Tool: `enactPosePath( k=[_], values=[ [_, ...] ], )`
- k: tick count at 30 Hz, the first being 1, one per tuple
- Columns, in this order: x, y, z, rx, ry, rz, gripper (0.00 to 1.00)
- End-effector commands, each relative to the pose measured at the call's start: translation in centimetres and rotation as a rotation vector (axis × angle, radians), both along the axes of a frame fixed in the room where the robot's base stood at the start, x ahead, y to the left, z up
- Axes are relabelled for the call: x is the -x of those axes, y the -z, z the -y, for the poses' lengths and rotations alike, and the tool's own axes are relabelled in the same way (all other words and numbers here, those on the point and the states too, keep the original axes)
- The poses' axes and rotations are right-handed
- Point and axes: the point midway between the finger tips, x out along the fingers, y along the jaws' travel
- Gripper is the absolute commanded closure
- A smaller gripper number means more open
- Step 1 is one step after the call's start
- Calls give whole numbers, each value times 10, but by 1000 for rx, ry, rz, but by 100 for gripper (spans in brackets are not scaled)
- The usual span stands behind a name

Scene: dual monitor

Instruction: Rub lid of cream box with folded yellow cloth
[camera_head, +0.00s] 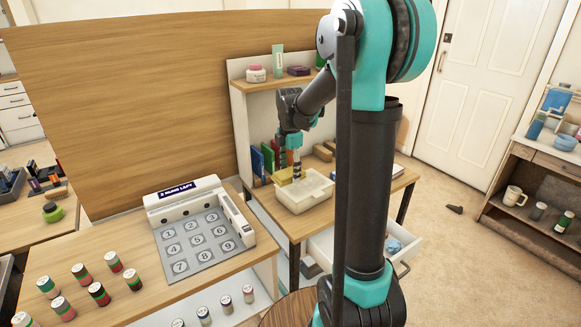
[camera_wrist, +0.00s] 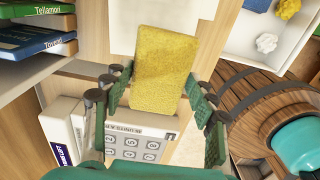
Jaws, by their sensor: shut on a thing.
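My gripper (camera_head: 290,165) points down over the right-hand table, beside the cream box (camera_head: 304,195). It is shut on the folded yellow cloth (camera_wrist: 163,70), which sits between both fingers in the wrist view. In the head view the cloth (camera_head: 283,177) shows below the fingers, at the left back edge of the box. The box is pale with a raised rim, and part of it seems to show at the top of the wrist view (camera_wrist: 178,10). I cannot tell whether the cloth touches the lid.
Several books (camera_head: 262,160) stand left of the gripper. A shelf (camera_head: 270,84) with small jars and boxes is above and behind. An open drawer (camera_wrist: 245,45) holds crumpled items. A number board (camera_head: 200,240) and several small cans occupy the left table.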

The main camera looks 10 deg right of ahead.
Motion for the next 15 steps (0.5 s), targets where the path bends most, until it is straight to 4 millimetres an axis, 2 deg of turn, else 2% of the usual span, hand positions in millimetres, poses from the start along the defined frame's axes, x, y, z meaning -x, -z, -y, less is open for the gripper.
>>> enactPosePath(
  k=[9,15],
  values=[
    [0,32,0,0,3,0,79],
    [0,46,0,0,3,0,79]
  ],
)
